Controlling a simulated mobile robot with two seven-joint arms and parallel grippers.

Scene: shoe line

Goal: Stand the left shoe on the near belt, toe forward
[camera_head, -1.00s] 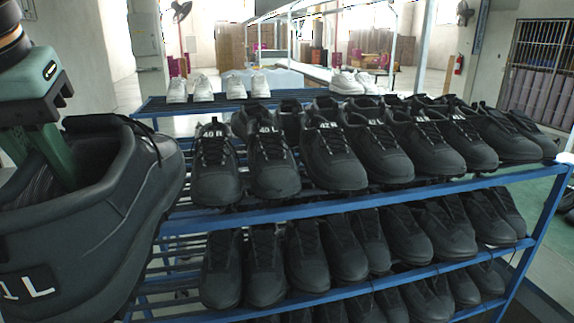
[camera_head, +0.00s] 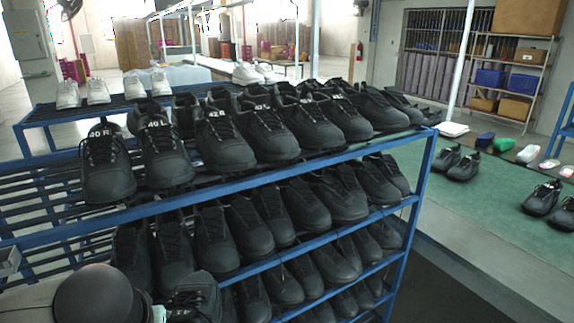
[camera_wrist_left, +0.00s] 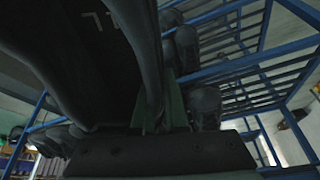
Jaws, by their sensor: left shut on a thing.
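The held black shoe (camera_wrist_left: 60,65) fills the upper left of the left wrist view, dark and close, with part of a pale size mark on its side. My left gripper (camera_wrist_left: 163,112) shows green fingers shut on the shoe's upper edge. Much of the shoe is hidden by shadow and the picture's edge.
A blue rack (camera_head: 425,175) with several tiers of black shoes (camera_head: 225,145) fills the head view's middle. White shoes (camera_head: 98,90) stand on another rack behind. A shelf (camera_head: 545,75) with boxes stands at the back right. A dark strip (camera_head: 430,285) runs right of the rack.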

